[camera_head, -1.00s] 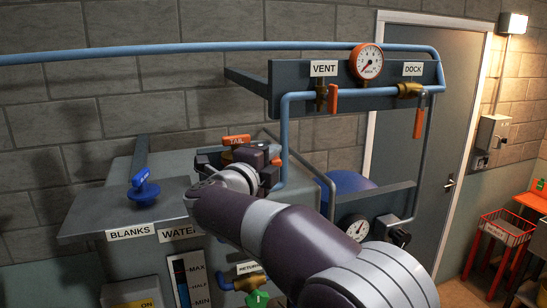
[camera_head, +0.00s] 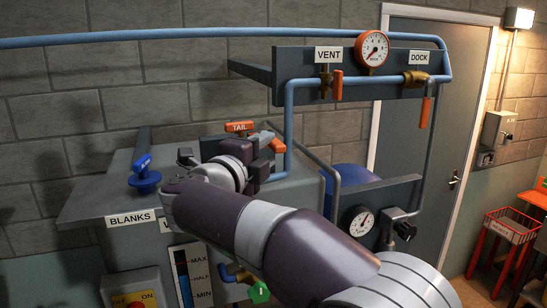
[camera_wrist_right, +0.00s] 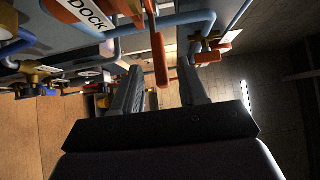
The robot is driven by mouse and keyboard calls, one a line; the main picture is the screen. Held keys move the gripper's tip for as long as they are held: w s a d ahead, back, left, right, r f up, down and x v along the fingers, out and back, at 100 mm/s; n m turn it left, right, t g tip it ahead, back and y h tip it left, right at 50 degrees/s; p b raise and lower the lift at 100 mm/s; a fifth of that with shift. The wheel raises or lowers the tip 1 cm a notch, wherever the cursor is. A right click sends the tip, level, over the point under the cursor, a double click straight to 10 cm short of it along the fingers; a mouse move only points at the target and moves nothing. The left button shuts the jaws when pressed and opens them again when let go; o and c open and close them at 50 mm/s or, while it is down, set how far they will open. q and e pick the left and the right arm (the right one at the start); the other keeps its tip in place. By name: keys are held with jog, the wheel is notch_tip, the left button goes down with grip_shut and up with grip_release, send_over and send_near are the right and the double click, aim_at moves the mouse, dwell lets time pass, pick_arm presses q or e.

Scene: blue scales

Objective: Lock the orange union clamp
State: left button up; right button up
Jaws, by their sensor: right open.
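A small orange lever (camera_head: 278,146) sits beside the upright blue pipe in the head view; I take it to be the union clamp's handle. My right gripper (camera_head: 267,156) is just left of it, with its dark fingers reaching toward the pipe. In the right wrist view the gripper (camera_wrist_right: 160,68) is open, and an orange lever (camera_wrist_right: 160,60) appears between the two fingers, with no clear contact. I cannot tell whether this is the same lever. The clamp body is not clearly visible. My left gripper is not in view.
An orange TAIL handle (camera_head: 239,127) is behind my right gripper. A blue knob (camera_head: 145,180) stands on the grey bench. Orange VENT (camera_head: 338,86) and DOCK (camera_head: 426,112) levers hang from the upper shelf. A pressure gauge (camera_head: 372,48) is above; a red wire basket (camera_head: 508,226) stands at right.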

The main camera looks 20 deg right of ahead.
pick_arm(q)
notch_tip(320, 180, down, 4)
jog(key=b, duration=0.2)
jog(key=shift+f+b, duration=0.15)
jog(key=shift+b, duration=0.25)
pick_arm(e)
jog(key=v, duration=0.8)
jog(key=shift+w, duration=0.1)
